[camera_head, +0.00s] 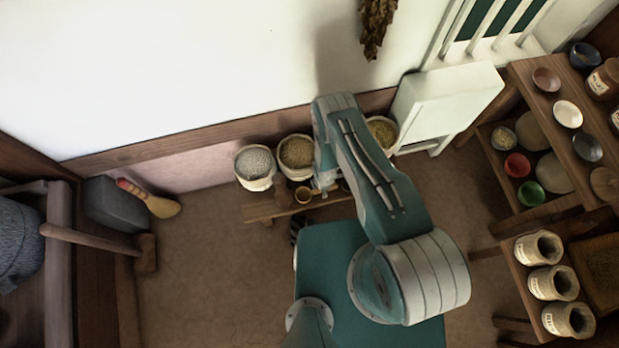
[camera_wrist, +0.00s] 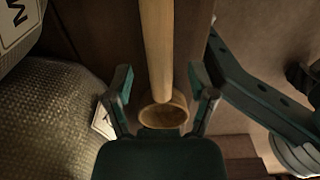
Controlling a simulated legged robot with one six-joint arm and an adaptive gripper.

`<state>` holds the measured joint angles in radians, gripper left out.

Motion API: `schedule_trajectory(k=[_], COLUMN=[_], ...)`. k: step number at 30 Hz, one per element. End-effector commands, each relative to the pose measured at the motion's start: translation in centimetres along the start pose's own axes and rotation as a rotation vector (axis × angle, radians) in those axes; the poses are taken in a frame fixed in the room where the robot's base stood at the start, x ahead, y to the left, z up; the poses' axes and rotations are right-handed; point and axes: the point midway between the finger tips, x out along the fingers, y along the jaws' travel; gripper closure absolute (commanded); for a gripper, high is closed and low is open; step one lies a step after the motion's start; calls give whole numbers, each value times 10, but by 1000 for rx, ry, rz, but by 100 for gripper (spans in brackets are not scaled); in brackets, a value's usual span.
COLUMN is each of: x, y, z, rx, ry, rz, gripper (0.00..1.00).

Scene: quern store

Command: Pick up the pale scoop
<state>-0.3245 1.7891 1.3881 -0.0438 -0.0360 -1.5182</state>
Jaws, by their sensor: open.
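The pale scoop shows in the wrist view as a long pale wooden handle (camera_wrist: 157,45) that meets a round, hollow bowl (camera_wrist: 163,116). My gripper (camera_wrist: 160,85) is open, with one finger on each side of the scoop and a visible gap to the handle. The lower edge of the bowl is hidden behind the gripper's body. In the head view my gripper (camera_head: 325,184) is over the low wooden bench (camera_head: 263,211), mostly hidden by my arm.
Several grain sacks stand along the wall behind the bench, including a pale one (camera_head: 254,165) and a yellowish one (camera_head: 296,153). In the wrist view a woven sack (camera_wrist: 50,120) is close to the left finger. A white cabinet (camera_head: 440,100) stands right of the sacks.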

Motion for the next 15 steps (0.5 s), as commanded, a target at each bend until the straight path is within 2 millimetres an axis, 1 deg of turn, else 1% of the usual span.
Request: schedule_trajectory(k=[1,3,11,14,15], x=[6,10,12,12,12], y=[-1,0,0,0,0], z=[0,0,0,0,0], rx=[0,0,1,1,1], ry=[0,1,1,1,1], rz=[-1,-1,-1,-1,-1], gripper=[29,29,29,69,86])
